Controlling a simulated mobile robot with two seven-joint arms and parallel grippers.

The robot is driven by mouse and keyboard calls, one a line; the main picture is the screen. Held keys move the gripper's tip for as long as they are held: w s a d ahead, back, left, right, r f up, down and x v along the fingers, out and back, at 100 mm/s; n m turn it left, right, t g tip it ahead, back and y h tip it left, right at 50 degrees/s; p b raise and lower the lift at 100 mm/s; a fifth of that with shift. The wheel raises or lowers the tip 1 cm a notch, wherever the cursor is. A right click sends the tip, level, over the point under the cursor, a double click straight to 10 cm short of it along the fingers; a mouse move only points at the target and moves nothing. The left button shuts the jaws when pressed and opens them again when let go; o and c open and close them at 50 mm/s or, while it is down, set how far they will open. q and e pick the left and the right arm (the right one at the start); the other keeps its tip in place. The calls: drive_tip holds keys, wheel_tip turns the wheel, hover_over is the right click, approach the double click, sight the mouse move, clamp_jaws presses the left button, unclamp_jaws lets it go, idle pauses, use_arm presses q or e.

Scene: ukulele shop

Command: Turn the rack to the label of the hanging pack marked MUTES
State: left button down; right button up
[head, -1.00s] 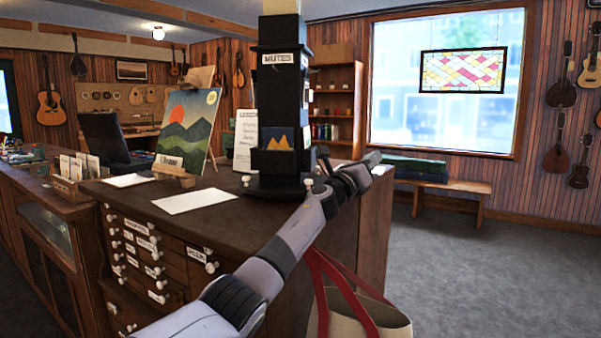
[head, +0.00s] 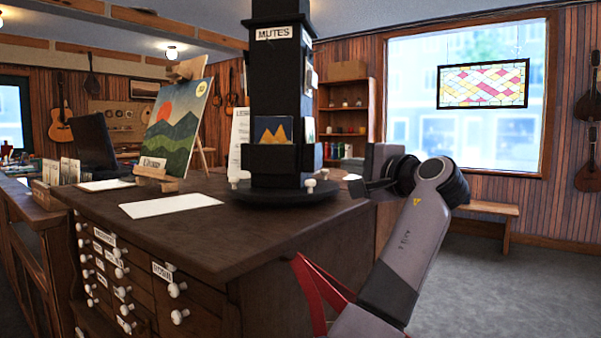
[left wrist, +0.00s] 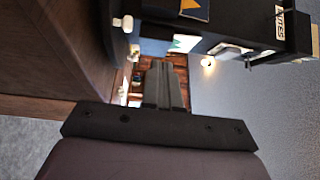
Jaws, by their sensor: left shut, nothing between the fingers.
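The dark rack (head: 278,100) stands upright on a round base (head: 285,192) with white knobs, on the wooden counter. A white label reading MUTES (head: 273,33) is near the top of its front face. A card with orange peaks (head: 273,129) sits in a lower pocket of that face. In the left wrist view the rack (left wrist: 235,22) lies sideways along the top, with its label (left wrist: 279,22) at the upper right. My left gripper (head: 372,187) is to the right of the rack, apart from it; its fingers (left wrist: 162,85) are together and empty. My right gripper is not in view.
The counter (head: 120,215) has knobbed drawers in front. A white sheet (head: 170,204) and a mountain painting (head: 172,125) are left of the rack. Red bag straps (head: 318,290) hang at the counter's right side. Open floor lies at the right, before a bench (head: 490,208).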

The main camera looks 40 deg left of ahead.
use_arm(q)
approach(295, 161)
drive_tip(key=w+a, duration=0.2)
drive_tip(key=w, duration=0.2)
drive_tip(key=shift+s+a+r, duration=0.1)
drive_tip(key=shift+s+a, duration=0.45)
drive_tip(key=shift+a, duration=0.3)
drive_tip(key=shift+s+a+r, duration=0.1)
drive_tip(key=shift+s+a, duration=0.45)
drive_tip(key=shift+a, duration=0.3)
drive_tip(key=shift+f, duration=0.1)
